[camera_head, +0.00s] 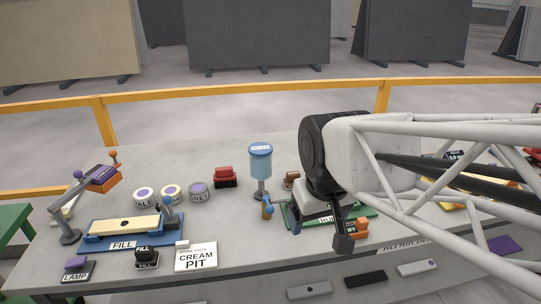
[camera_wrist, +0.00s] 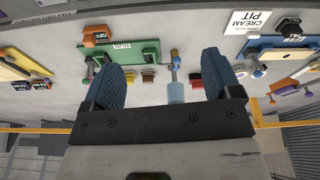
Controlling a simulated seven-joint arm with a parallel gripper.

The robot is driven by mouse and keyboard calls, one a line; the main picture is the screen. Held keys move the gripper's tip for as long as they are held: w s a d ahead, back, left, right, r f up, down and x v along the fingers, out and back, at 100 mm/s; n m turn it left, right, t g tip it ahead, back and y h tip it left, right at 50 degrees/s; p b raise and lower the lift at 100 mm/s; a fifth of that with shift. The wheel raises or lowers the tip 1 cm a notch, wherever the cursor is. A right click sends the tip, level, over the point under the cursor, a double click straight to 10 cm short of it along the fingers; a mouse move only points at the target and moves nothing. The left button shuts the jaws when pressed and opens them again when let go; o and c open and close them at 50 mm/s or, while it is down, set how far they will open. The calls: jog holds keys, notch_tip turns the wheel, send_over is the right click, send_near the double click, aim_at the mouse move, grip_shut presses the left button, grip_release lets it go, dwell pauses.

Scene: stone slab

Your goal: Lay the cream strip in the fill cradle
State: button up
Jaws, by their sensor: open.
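The cream strip (camera_head: 122,227) lies lengthwise on the blue fill cradle (camera_head: 105,244) at the left of the slab, in the head view. A grey-blue clamp post (camera_head: 168,212) stands at the strip's right end. My gripper (camera_head: 343,240) is far to the right, over the green board (camera_head: 290,219). In the wrist view my gripper (camera_wrist: 162,78) has its two blue ribbed fingers wide apart, with nothing between them. The blue cradle (camera_wrist: 262,42) shows at the upper right there. Whether the strip is fully seated cannot be told.
A card reading CREAM PIT (camera_head: 196,258) and a black FILL block (camera_head: 146,259) sit in front of the cradle. Labelled tins (camera_head: 171,192) stand behind it. A lamp (camera_head: 70,236) stands left. A blue dispenser (camera_head: 260,165) stands mid-slab. Bars (camera_head: 310,290) lie below the front edge.

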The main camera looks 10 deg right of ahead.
jog(key=shift+m, duration=0.8)
jog(key=s, duration=0.1)
jog(key=s+d+f, duration=0.1)
jog(key=s, duration=0.1)
jog(key=s+d, duration=0.1)
jog(key=shift+s+f, duration=0.35)
jog(key=shift+c, duration=0.3)
